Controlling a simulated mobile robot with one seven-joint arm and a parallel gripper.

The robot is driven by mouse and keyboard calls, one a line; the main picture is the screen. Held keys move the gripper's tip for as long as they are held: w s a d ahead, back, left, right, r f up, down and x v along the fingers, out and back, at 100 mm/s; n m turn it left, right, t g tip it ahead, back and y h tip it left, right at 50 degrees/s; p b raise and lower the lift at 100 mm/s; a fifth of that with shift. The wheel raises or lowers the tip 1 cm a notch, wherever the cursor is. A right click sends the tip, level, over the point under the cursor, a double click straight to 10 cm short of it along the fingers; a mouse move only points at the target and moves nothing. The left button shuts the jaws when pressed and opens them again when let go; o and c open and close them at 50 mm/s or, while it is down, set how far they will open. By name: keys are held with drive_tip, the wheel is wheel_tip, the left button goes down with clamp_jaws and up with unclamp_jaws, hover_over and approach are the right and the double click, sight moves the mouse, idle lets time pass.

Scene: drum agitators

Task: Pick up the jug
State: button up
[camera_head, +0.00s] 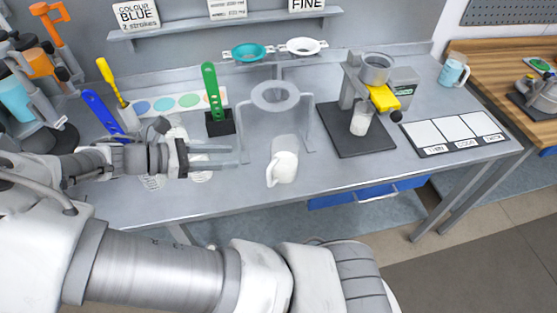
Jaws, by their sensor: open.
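A white jug (283,167) with a handle on its lower left side stands on the grey bench near the front edge, in front of a grey ring stand (274,97). My gripper (236,156) is at the left of the jug, its two grey fingers pointing right towards it. The fingers are open with nothing visible between them. A gap shows between the fingertips and the jug. The jug's contents cannot be made out.
A mixer stand on a dark base (357,143) holds a small cup (361,121) to the right. A green stick in a black block (220,122) stands behind my gripper. A light blue mug (453,71) is at the far right.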

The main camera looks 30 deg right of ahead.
approach(294, 156)
drive_tip(key=d, duration=0.1)
drive_tip(key=shift+f+p+x, duration=0.2)
drive_tip(key=shift+p+x, duration=0.2)
drive_tip(key=shift+x, duration=1.35)
drive_tip(key=shift+f+p+x, duration=0.15)
drive_tip(key=shift+p+x, duration=0.2)
drive_tip(key=shift+x, duration=1.4)
drive_tip(key=shift+w+a, duration=0.1)
drive_tip(key=shift+w, duration=0.05)
clamp_jaws()
